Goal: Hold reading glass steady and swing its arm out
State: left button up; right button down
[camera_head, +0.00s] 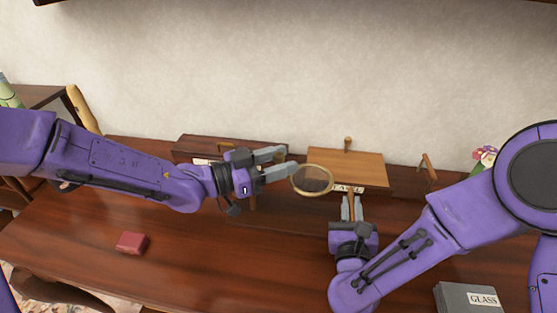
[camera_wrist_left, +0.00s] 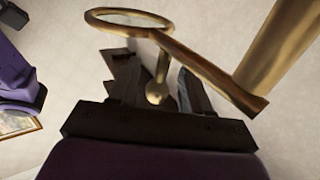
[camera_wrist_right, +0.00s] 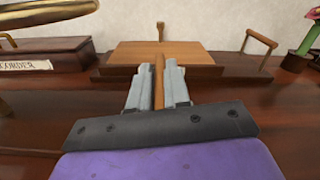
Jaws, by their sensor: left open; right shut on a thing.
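The reading glass has a brass ring (camera_head: 312,179) that shows just right of my left gripper (camera_head: 288,162) in the head view. In the left wrist view the ring (camera_wrist_left: 130,20) joins a flat brown arm (camera_wrist_left: 215,75), with a thick brass post (camera_wrist_left: 283,45) beside it. My left gripper is open; a round brass knob (camera_wrist_left: 155,92) on a short stem shows between its fingers, and I cannot tell if they touch it. My right gripper (camera_head: 351,205) is shut on a slim brown bar (camera_wrist_right: 158,82). Where that bar joins is hidden.
A wooden board (camera_head: 345,167) with a small post stands behind my grippers, beside a dark labelled box (camera_head: 205,150). A red box (camera_head: 132,242) lies front left, a grey "GLASS" box (camera_head: 468,298) front right. The front middle of the desk (camera_head: 220,270) is clear.

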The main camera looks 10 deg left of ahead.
pick_arm(q)
grip_shut()
jog(key=shift+s+r+m+g+h, duration=0.1)
jog(key=shift+m+g+h, duration=0.2)
jog(key=shift+g, duration=0.1)
jog(key=shift+s+a+m+g+h, duration=0.1)
jog(key=shift+s+m+g+h, duration=0.25)
jog(key=shift+m+g, duration=0.35)
jog(key=shift+s+a+m+g+h, duration=0.1)
jog(key=shift+s+a+m+g, duration=0.5)
jog(key=shift+m+g, duration=1.25)
jog(key=shift+s+a+m+g+h, duration=0.2)
jog(key=shift+s+m+g, duration=0.65)
jog(key=shift+g, duration=1.75)
jog(key=shift+s+a+m+g+h, duration=0.1)
jog(key=shift+s+a+m+g, duration=0.45)
jog(key=shift+m+g, duration=1.35)
jog(key=shift+n+g, duration=0.35)
jog(key=shift+n, duration=0.05)
